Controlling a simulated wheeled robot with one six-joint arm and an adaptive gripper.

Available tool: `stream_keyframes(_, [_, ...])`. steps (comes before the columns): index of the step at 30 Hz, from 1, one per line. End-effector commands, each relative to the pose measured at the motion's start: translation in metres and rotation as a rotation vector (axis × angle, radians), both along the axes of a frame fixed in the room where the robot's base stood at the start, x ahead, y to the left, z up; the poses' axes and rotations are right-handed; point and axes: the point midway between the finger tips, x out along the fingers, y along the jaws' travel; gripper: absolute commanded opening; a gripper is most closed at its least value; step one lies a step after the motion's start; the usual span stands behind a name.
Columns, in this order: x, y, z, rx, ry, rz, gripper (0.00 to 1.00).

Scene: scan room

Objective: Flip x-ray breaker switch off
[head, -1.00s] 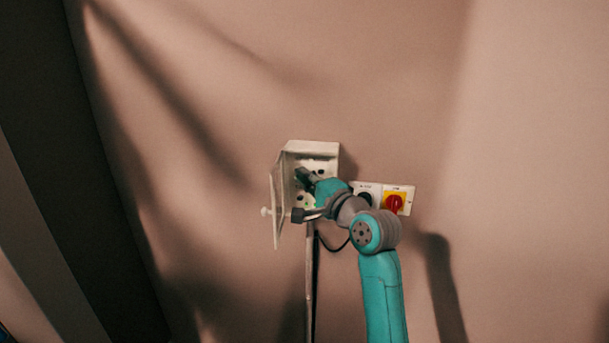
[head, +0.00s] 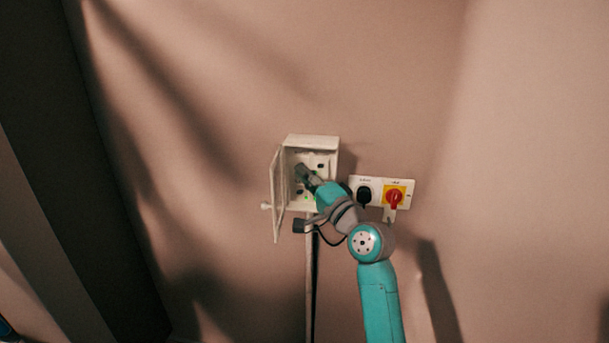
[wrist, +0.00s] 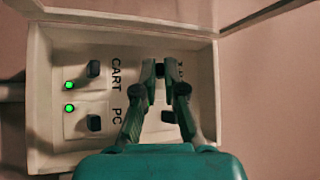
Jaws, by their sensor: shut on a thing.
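The open white breaker box (head: 312,142) hangs on the wall in the head view, its door (head: 276,195) swung out to the left. In the wrist view the box (wrist: 45,150) holds dark switches beside labels CART and PC. The CART switch (wrist: 94,70) and PC switch (wrist: 94,123) each have a lit green light next to them. My gripper (wrist: 165,80) reaches into the box, shut on a breaker switch (wrist: 160,70) in the same row as the CART switch. That switch and its label are partly hidden by the fingers, so I cannot read the label or tell the switch's position.
A pipe (head: 309,270) and a black cable run down below the box. The wall around is bare.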

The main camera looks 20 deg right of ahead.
Motion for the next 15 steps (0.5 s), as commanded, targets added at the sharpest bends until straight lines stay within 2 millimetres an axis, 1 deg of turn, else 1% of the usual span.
stream_keyframes(1, [0.0002, -0.0002, -0.0015, -0.002, 0.002, -0.001, 0.00])
stream_keyframes(3, [0.0002, -0.0001, -0.0015, -0.001, 0.003, 0.000, 0.22])
stream_keyframes(4, [0.0002, -0.0001, -0.0014, -0.001, 0.003, 0.000, 0.29])
stream_keyframes(5, [0.0002, -0.0001, -0.0013, -0.001, 0.003, 0.000, 0.34])
stream_keyframes(15, [-0.0021, -0.0009, -0.0013, -0.001, 0.002, 0.000, 0.34])
